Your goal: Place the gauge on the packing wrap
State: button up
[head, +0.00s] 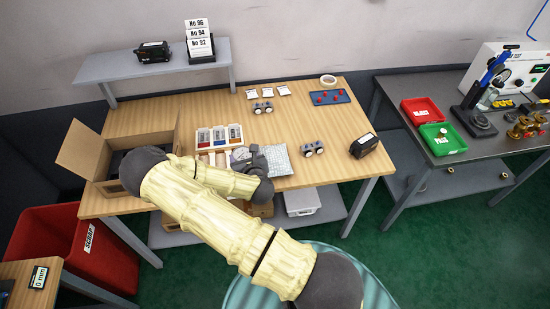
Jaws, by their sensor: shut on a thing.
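The packing wrap (279,163) is a pale grey, textured sheet lying flat on the wooden bench, right of my gripper. My gripper (250,157) is low over the bench at the wrap's left edge, partly hidden by my own arm. It is shut on a small round, pale-faced thing (240,154), which looks like the gauge. Its lower part is hidden, and I cannot tell whether it touches the wrap or the bench. Two small grey twin-dial pieces stand apart on the bench, one behind (262,108) and one right of the wrap (313,149).
An open cardboard box (88,152) stands at the bench's left. A compartment tray (219,135) sits just behind my gripper. A black device (363,145) is near the right edge, and a blue tray with red parts (330,97) is at the back. Bench room right of the wrap is mostly clear.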

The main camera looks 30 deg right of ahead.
jog(key=w+d+f+m+h+b, duration=0.2)
jog(key=w+d+b, duration=0.15)
jog(key=d, duration=0.35)
jog(key=r+m+g+h+b, duration=0.1)
jog(key=r+m+h+b, duration=0.1)
jog(key=h, duration=0.1)
send_over(275, 156)
jog(key=shift+s+f, duration=0.15)
jog(key=shift+f+p, duration=0.7)
jog(key=shift+f, duration=2.45)
jog(key=shift+f+p, duration=0.5)
jog(key=shift+f, duration=1.35)
jog(key=shift+f, duration=0.15)
jog(key=o, duration=1.1)
